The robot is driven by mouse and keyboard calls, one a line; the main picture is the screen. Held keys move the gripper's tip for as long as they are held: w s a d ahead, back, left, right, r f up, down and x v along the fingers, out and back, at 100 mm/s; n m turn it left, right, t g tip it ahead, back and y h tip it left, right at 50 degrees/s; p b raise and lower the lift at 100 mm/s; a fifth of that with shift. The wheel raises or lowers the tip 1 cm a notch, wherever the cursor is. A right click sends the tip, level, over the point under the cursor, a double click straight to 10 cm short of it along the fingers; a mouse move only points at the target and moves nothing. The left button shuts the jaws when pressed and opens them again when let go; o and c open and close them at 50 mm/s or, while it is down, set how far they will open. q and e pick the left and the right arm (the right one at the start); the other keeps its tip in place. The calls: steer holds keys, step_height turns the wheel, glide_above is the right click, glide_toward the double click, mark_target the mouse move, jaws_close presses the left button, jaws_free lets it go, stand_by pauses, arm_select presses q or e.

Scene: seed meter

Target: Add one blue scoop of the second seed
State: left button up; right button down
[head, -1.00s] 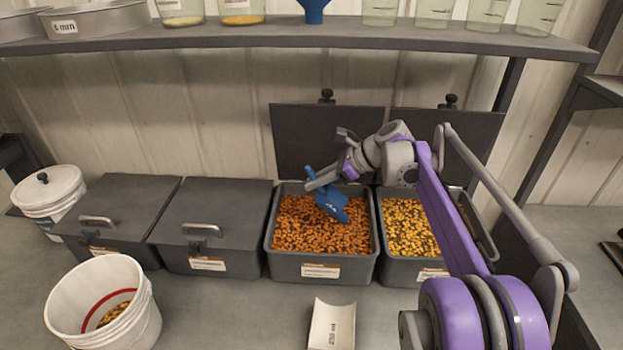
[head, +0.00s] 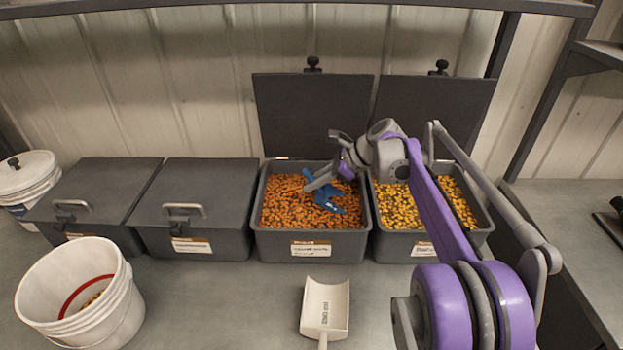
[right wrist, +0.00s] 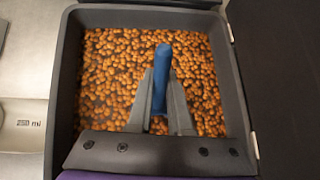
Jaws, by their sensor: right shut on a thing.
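My right gripper (head: 322,183) is shut on the handle of the blue scoop (head: 340,196). The scoop is in the open bin of orange seed (head: 290,196), low over or in the seed; I cannot tell how deep. In the right wrist view the blue handle (right wrist: 162,75) stands between the two fingers (right wrist: 160,112), with orange seed all around, and the scoop's bowl is hidden. A second open bin holds yellow seed (head: 458,203). The white bucket (head: 75,295) with a red line inside stands at the front left with some seed in it. My left gripper is not in view.
Two bins with shut lids (head: 205,200) stand left of the open bins. A white 250 ml scoop (head: 325,308) lies on the bench in front of the orange seed. A lidded white pail (head: 28,180) is at the far left. Raised lids (head: 312,115) stand behind the open bins.

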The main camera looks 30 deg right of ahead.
steer(key=shift+s+d+f+b, duration=0.15)
steer(key=shift+f+b, duration=0.3)
steer(key=shift+f, duration=0.45)
steer(key=shift+f+h, duration=0.2)
steer(key=shift+h, duration=0.1)
steer(key=a+f+g+h, duration=0.1)
steer(key=f+h, duration=0.1)
steer(key=w+a+f+g+h, duration=0.1)
steer(key=f+g+h, duration=0.1)
steer(key=h, duration=0.1)
steer(key=w+a+f+g+h, duration=0.1)
steer(key=g+h, duration=0.1)
steer(key=shift+w+a+f+n+h+p, duration=0.2)
steer(key=shift+a+f+n+h+p, duration=0.1)
steer(key=shift+f+n+h, duration=0.1)
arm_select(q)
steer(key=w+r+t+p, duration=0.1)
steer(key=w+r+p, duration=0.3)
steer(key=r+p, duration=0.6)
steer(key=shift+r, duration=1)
arm_select(e)
step_height(320, 180, up, 16)
steer(key=w+a, duration=0.1)
steer(key=a, duration=0.1)
steer(key=shift+w+a+f+g, duration=0.15)
steer(key=shift+w+g, duration=0.1)
steer(key=shift+g, duration=0.05)
